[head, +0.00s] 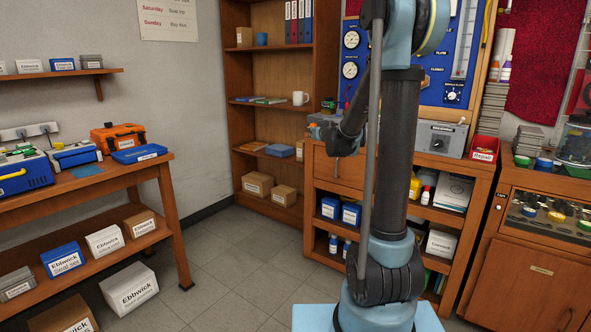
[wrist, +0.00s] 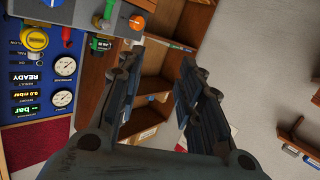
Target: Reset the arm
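My arm (head: 397,150) stands upright in the middle of the head view, folded with its dark wrist hanging left of the column. My gripper (wrist: 160,66) shows in the wrist view with its two dark fingers spread apart and nothing between them. In the head view the gripper end (head: 342,138) is small and dark, in front of the wooden bench, and its fingers are hard to make out there. In the wrist view a blue panel (wrist: 32,98) reading READY, with gauges and a yellow knob, lies left of the fingers, apart from them.
A tall bookcase (head: 226,100) stands behind, left of my arm. The wooden bench (head: 478,190) stands behind my arm, with a grey box (head: 437,137) and a red Repair bin (head: 485,148) on top. A workbench (head: 150,168) is at left. The floor (head: 235,262) between is clear.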

